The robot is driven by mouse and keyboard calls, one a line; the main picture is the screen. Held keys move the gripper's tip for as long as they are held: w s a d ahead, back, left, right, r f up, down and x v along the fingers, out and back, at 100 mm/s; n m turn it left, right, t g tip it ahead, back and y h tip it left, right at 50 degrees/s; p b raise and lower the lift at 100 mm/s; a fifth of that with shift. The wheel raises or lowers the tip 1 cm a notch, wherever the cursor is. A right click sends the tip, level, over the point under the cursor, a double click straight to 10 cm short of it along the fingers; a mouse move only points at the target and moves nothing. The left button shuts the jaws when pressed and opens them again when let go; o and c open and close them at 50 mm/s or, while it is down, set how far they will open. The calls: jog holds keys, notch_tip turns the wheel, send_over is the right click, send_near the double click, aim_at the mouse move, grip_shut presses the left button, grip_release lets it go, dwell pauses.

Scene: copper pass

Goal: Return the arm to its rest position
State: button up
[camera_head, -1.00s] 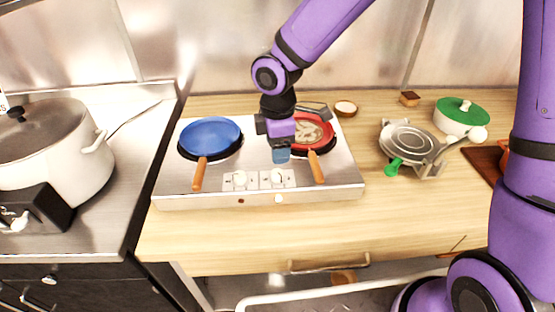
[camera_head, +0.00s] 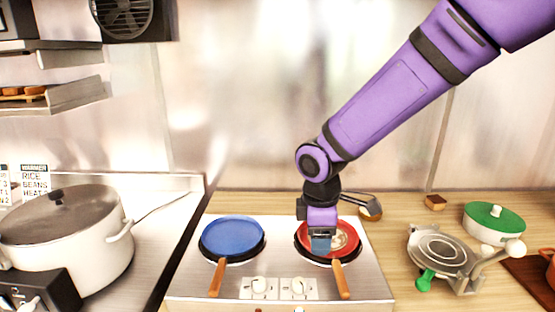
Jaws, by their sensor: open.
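My purple arm (camera_head: 390,100) reaches in from the upper right. My gripper (camera_head: 320,243) points down over the left part of the red pan (camera_head: 345,228) on the right burner of the stove, hiding part of it. The gripper is open. Its fingertips are small, and I cannot tell whether they touch the pan. Something pale lies in the red pan.
A blue pan (camera_head: 233,236) sits on the left burner. A white pot (camera_head: 70,240) stands at the left. A grey press (camera_head: 437,248) with a green handle and a green-lidded pot (camera_head: 494,222) stand at the right. The wall is close behind.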

jog(key=s+d+r+m+t, duration=0.1)
jog(key=s+d+r+m, duration=0.25)
jog(key=d+r, duration=0.25)
jog(key=s+d+r+m+t, duration=0.1)
jog(key=s+d+r+m, duration=0.1)
jog(key=d+r+m, duration=0.35)
jog(key=s+d+r+m+t, duration=0.2)
jog(key=s+d+r+m, duration=0.4)
jog(key=s, duration=0.7)
jog(key=d+m, duration=0.2)
jog(key=d, duration=0.1)
jog(key=shift+d+t+y, duration=0.25)
jog(key=shift+t+y, duration=0.05)
jog(key=shift+t, duration=0.1)
